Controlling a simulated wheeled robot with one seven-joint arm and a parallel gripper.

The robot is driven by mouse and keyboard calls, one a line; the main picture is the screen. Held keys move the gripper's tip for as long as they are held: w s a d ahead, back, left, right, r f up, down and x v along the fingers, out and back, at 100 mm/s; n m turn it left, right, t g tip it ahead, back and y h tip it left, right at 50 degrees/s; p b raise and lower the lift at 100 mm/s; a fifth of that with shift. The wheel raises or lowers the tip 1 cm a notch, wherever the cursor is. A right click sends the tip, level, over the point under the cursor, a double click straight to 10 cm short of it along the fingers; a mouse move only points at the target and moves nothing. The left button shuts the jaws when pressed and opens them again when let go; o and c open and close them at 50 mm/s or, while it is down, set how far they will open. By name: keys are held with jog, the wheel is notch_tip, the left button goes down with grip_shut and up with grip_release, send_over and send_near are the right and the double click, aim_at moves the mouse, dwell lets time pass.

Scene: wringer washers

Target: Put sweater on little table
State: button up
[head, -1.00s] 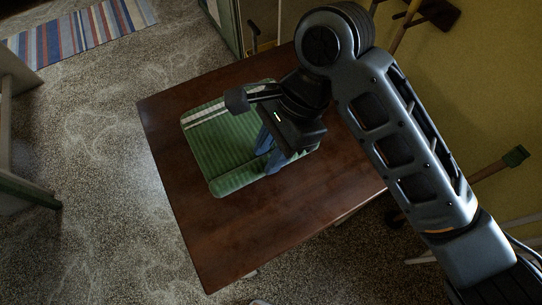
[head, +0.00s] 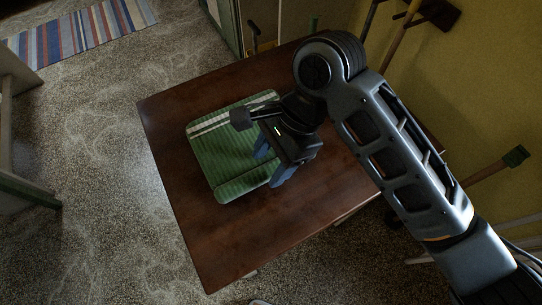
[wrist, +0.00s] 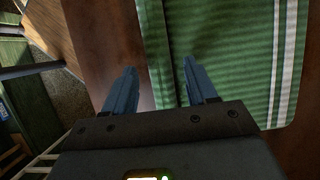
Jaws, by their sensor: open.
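The sweater (head: 222,158), folded, green and ribbed with a white stripe near its far edge, lies flat on the dark brown wooden little table (head: 225,248). My gripper (head: 267,166) is over the sweater's right side. In the wrist view, my gripper (wrist: 160,82) has its two blue fingers spread apart with nothing between them. One finger overlaps the green sweater (wrist: 228,55) in that view, and the other is over the bare table (wrist: 98,40). My gripper and arm hide part of the sweater's right edge.
A yellow wall (head: 480,100) with long-handled tools (head: 485,172) stands to the right of the table. A striped rug (head: 80,32) lies on the speckled floor at the top left. The table's near end is bare.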

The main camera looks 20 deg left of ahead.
jog(key=v, duration=1.2)
